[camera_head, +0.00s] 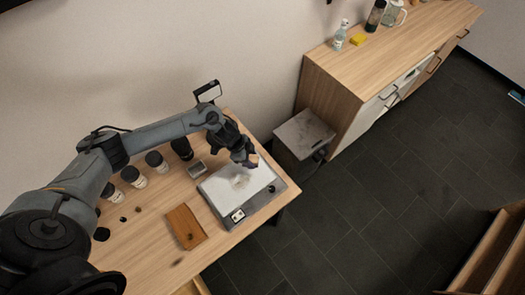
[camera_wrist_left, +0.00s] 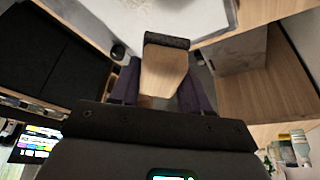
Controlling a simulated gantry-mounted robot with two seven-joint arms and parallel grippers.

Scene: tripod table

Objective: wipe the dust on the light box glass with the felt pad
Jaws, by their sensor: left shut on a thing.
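The light box (camera_head: 219,201) lies on the wooden table, with a grey frame and a bright white glass. A greyish dust patch (camera_head: 241,181) shows near the middle of the glass. My left gripper (camera_head: 250,162) is over the glass's far right part. It is shut on the felt pad, whose wooden block (camera_wrist_left: 164,72) and dark felt edge (camera_wrist_left: 167,41) show between the fingers in the left wrist view. The light box glass (camera_wrist_left: 150,15) and part of the dust also show there, at the top. I cannot tell whether the felt touches the glass. My right gripper is not in view.
A wooden board (camera_head: 185,227) lies left of the light box. Several dark-lidded jars (camera_head: 133,177) stand along the table's back, near a small grey box (camera_head: 196,170). A stone-topped stand (camera_head: 304,134) and a long cabinet (camera_head: 375,62) are to the right.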

